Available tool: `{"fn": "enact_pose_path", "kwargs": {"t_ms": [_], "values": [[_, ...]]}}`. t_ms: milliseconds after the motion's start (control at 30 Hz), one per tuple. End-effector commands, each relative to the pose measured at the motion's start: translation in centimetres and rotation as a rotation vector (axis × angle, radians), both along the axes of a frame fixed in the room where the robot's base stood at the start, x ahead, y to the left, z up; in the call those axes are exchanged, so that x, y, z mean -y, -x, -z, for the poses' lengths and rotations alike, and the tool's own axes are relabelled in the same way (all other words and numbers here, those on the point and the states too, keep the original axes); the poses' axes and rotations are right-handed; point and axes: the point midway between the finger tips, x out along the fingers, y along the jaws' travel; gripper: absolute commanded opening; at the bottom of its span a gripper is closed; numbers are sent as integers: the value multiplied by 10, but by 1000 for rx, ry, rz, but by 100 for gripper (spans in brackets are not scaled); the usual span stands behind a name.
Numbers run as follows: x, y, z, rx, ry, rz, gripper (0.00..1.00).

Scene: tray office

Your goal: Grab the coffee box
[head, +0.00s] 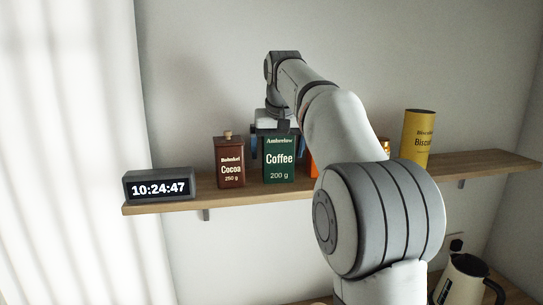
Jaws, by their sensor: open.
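The green coffee box (279,170), labelled "Coffee 200 g", stands upright on the wooden wall shelf (181,204). My gripper (278,127) is at the top of the coffee box, coming from above and behind its front face. The jaws are open. The fingers are mostly hidden, so I cannot tell whether they touch the box.
A brown cocoa box (230,168) stands close to the left of the coffee box. A digital clock (158,187) sits at the shelf's left end. An orange item (312,164) is partly hidden on the right. A yellow biscuit tin (418,138) stands farther right. A kettle (464,283) is below.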

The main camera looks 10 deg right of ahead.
Motion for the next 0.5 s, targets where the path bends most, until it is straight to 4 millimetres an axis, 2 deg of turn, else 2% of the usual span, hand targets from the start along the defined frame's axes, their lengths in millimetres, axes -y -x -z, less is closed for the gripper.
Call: {"fn": "enact_pose_path", "kwargs": {"t_ms": [100,500], "values": [[0,0,0,0,0,0,92],[1,0,0,0,0,1,59]]}}
